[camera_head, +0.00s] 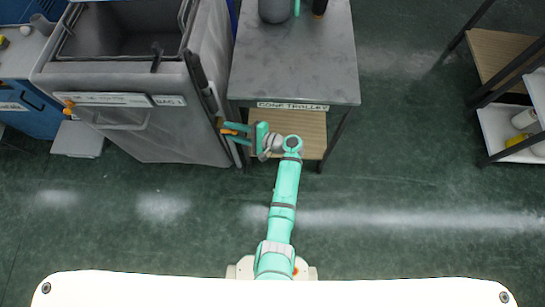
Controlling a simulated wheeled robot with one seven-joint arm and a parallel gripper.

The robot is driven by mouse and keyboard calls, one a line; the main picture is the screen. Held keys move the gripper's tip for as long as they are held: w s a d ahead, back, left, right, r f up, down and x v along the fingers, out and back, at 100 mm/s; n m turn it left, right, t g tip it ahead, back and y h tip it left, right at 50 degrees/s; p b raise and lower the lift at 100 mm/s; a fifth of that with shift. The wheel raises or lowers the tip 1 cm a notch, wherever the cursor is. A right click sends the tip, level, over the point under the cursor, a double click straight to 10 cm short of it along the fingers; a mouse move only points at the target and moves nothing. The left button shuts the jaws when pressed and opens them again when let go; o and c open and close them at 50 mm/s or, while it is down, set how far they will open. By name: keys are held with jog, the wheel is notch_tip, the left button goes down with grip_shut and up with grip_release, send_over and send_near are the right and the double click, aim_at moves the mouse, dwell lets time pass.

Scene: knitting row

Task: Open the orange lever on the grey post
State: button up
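A small orange lever (221,122) shows at the lower end of a dark grey post (201,82) on the right side of the big grey bin. My gripper (229,133) is at the lever, reaching in from the right, with its teal fingers pointing left. The fingers look apart, with a bit of orange near their tips. At this size I cannot tell whether they touch or grip the lever. The tips partly hide the lever's lower part.
The grey bin (180,138) stands left of my gripper. A trolley (295,75) labelled "CONE TROLLEY" stands close behind it, with a wooden lower shelf (308,128). A shelf rack (500,60) is at the far right. The green floor (400,170) between is clear.

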jog(key=w+v, duration=0.1)
jog(key=v, duration=1)
jog(key=s+d+f+t+h, duration=0.1)
jog(key=s+d+f+h, duration=0.2)
jog(key=s+f+h, duration=0.55)
jog(key=s+d+f+n+t+h, duration=0.1)
jog(key=s+d, duration=0.1)
jog(key=s, duration=0.3)
jog(key=s+d+f+h, duration=0.2)
jog(key=s, duration=0.4)
jog(key=shift+s+d+f+n+t, duration=0.15)
jog(key=shift+d+f+n+t, duration=0.05)
jog(key=shift+n+t, duration=0.2)
